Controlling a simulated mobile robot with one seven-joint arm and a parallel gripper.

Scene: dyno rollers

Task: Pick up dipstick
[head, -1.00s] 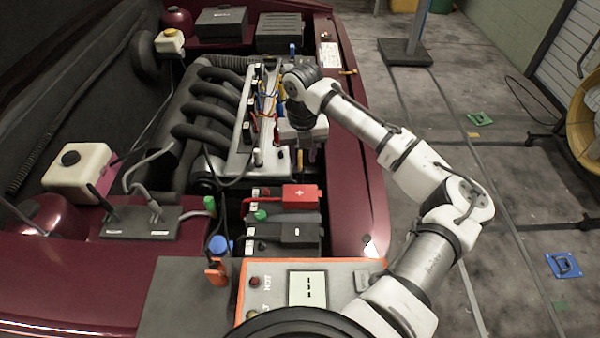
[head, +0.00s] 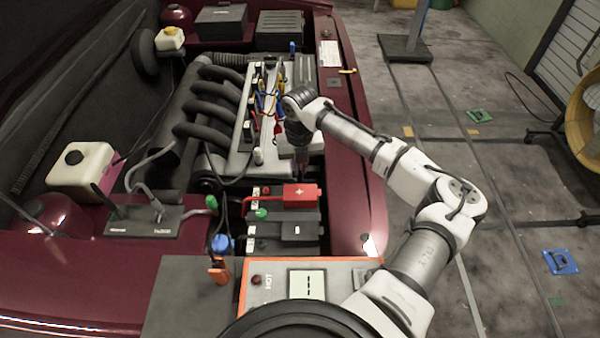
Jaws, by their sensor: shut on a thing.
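My gripper (head: 301,168) points down over the right side of the engine, just behind the red-topped battery. Its jaws are small and dark in this view and are closed on a thin thing, which I take to be the dipstick. The dipstick itself is hidden by the jaws and wrist, so I cannot tell how far it sits in the engine.
The battery (head: 285,231) with its red terminal cover (head: 301,196) is close in front of my gripper. The engine's black intake pipes (head: 205,112) and coloured wires lie to the left. The maroon fender (head: 352,180) runs along the right. An orange-edged tester (head: 338,267) stands in front.

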